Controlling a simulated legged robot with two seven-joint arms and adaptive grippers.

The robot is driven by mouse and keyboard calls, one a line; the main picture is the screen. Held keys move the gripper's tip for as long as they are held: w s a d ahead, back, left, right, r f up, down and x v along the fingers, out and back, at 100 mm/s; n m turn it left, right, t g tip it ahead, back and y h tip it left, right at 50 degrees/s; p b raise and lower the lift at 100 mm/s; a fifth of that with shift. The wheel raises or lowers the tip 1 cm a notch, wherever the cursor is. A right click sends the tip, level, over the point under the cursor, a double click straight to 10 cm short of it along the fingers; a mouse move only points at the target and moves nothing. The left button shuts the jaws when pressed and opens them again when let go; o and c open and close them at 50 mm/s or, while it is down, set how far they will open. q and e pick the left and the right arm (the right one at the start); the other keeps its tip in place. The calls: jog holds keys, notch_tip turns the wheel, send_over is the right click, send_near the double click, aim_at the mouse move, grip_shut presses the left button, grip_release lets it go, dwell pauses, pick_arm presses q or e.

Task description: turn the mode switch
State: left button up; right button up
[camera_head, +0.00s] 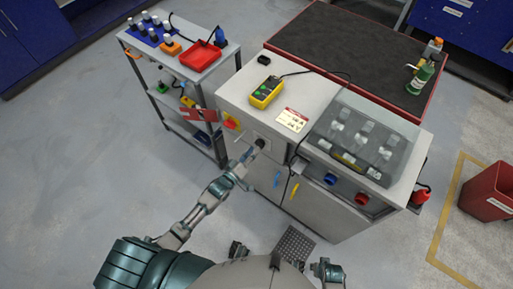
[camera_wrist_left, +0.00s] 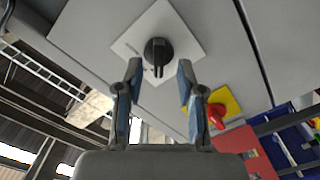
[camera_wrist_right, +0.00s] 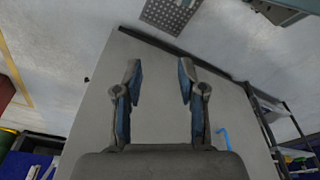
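The mode switch is a black knob (camera_wrist_left: 158,50) on a white square plate (camera_wrist_left: 180,25), set in the grey cabinet's front. In the head view the knob (camera_head: 260,143) shows just beyond my left gripper (camera_head: 246,157). In the left wrist view my left gripper (camera_wrist_left: 159,68) is open, its two fingertips on either side of the knob's lower part with gaps to both. I cannot tell whether the tips reach the knob in depth. My right gripper (camera_wrist_right: 160,67) is open and empty, facing a plain grey panel (camera_wrist_right: 155,100) low on the cabinet.
A red knob (camera_wrist_left: 216,115) on a yellow plate (camera_wrist_left: 232,101) sits beside the mode switch. A yellow pendant box (camera_head: 266,92) lies on the cabinet top. A cart (camera_head: 160,92) stands at left.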

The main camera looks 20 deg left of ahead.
aim_at(260, 144)
pick_arm(q)
jog(key=x, duration=0.2)
jog(key=shift+w+d, duration=0.1)
jog(key=shift+w, duration=0.2)
pick_arm(e)
jog(key=shift+w+r, duration=0.1)
jog(key=shift+r, duration=0.4)
pick_arm(q)
grip_shut()
jog(key=shift+m, duration=0.4)
grip_release()
pick_arm(e)
jog(key=shift+f, duration=0.8)
